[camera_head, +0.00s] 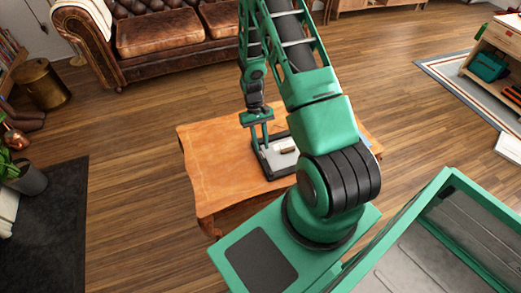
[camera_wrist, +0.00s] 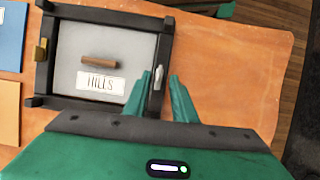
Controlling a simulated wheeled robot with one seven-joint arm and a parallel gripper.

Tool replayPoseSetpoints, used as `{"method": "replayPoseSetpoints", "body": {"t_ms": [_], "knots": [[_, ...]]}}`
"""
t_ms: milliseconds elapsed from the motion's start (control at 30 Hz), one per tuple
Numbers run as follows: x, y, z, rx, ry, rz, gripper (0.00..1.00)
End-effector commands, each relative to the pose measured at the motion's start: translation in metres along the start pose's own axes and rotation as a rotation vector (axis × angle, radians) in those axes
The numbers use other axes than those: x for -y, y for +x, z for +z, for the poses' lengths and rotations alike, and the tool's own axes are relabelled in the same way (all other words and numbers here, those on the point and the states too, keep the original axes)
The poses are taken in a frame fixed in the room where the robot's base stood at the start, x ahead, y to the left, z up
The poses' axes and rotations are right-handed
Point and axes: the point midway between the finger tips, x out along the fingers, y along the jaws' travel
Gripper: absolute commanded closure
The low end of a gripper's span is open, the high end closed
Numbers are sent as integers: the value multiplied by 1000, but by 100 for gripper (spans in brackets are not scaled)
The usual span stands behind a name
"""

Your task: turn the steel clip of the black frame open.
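The black frame (camera_wrist: 105,15) lies flat on the wooden table, around a grey panel with a brown bar and a label that seems to read "HILLS". The small steel clip (camera_wrist: 158,77) sits on the frame's right side in the wrist view, lying roughly along that bar. A brass-coloured clip (camera_wrist: 41,50) is on the left side. My gripper (camera_wrist: 157,74) is open, one finger on each side of the steel clip; I cannot tell whether they touch it. In the head view the frame (camera_head: 259,165) is partly hidden by my arm, and the steel clip cannot be made out.
The wooden table (camera_head: 215,165) has bare room left of the frame in the head view. A blue sheet (camera_wrist: 10,35) and a tan sheet (camera_wrist: 8,112) lie beside the frame in the wrist view. A leather sofa (camera_head: 165,40) stands behind the table.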

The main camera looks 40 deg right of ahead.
Motion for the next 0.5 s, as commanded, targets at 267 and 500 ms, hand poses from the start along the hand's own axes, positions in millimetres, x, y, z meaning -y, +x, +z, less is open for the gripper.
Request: {"method": "replayPoseSetpoints", "body": {"t_ms": [267,500], "knots": [[0,-51,-2,-3,0,0,76],[0,-70,-1,0,0,0,76]]}}
